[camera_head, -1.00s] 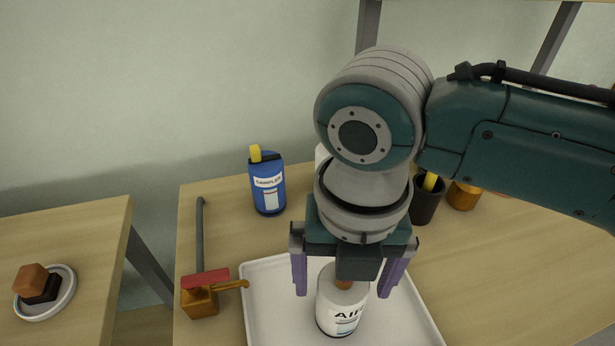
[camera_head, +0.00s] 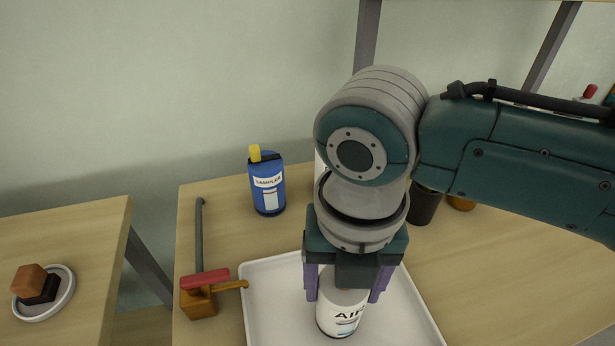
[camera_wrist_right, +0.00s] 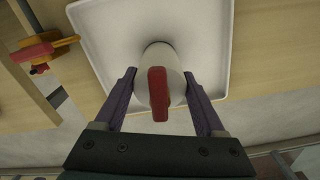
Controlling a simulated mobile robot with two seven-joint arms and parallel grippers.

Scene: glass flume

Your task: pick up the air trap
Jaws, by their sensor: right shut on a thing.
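The air trap (camera_head: 342,312) is a white cylinder with a dark "AIR" label, standing upright on a white tray (camera_head: 262,290). In the right wrist view the air trap (camera_wrist_right: 178,82) has a red-brown bar on its top. My right gripper (camera_head: 345,294) comes down from above with its purple fingers on either side of the air trap. The right gripper (camera_wrist_right: 168,100) is shut on it. The top of the air trap is hidden behind the gripper in the head view. My left gripper is out of view.
A blue sampler bottle (camera_head: 267,184) stands behind the tray. An orange and red clamp (camera_head: 201,298) with a grey rod lies left of the tray. A dark cup (camera_head: 424,205) stands behind right. A plate (camera_head: 64,300) with blocks sits on a separate left table.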

